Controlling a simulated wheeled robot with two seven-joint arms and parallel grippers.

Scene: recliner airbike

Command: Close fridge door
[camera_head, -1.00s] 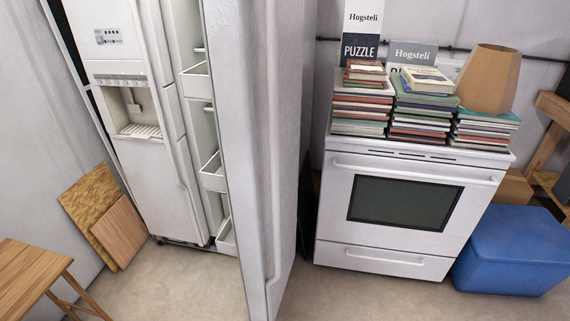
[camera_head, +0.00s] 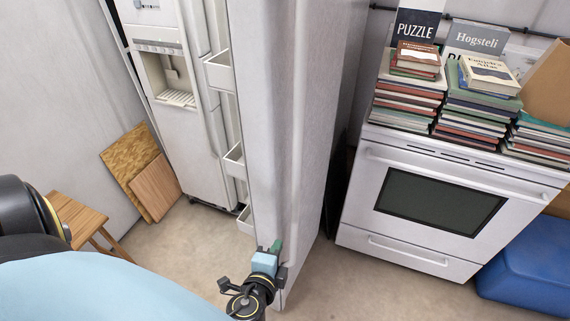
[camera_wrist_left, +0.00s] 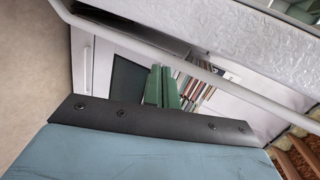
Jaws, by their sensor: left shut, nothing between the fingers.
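The white fridge (camera_head: 176,95) stands at the back left, its dispenser side closed. Its right door (camera_head: 262,110) is open and swung out toward me, with white shelf bins (camera_head: 216,72) showing in the gap. My left gripper (camera_head: 277,246) is at the lower part of this door, its green fingers shut and empty. In the left wrist view, the fingers (camera_wrist_left: 162,87) are together beside a long pale bar, with a white textured panel (camera_wrist_left: 240,40) above. I cannot tell whether they touch the door. My right gripper is not in view.
A white oven (camera_head: 440,200) with stacked books (camera_head: 482,105) stands right of the door. A blue box (camera_head: 530,265) is at the far right. A wooden stool (camera_head: 75,220) and leaning boards (camera_head: 140,172) are at the left. Bare floor (camera_head: 180,250) lies before the fridge.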

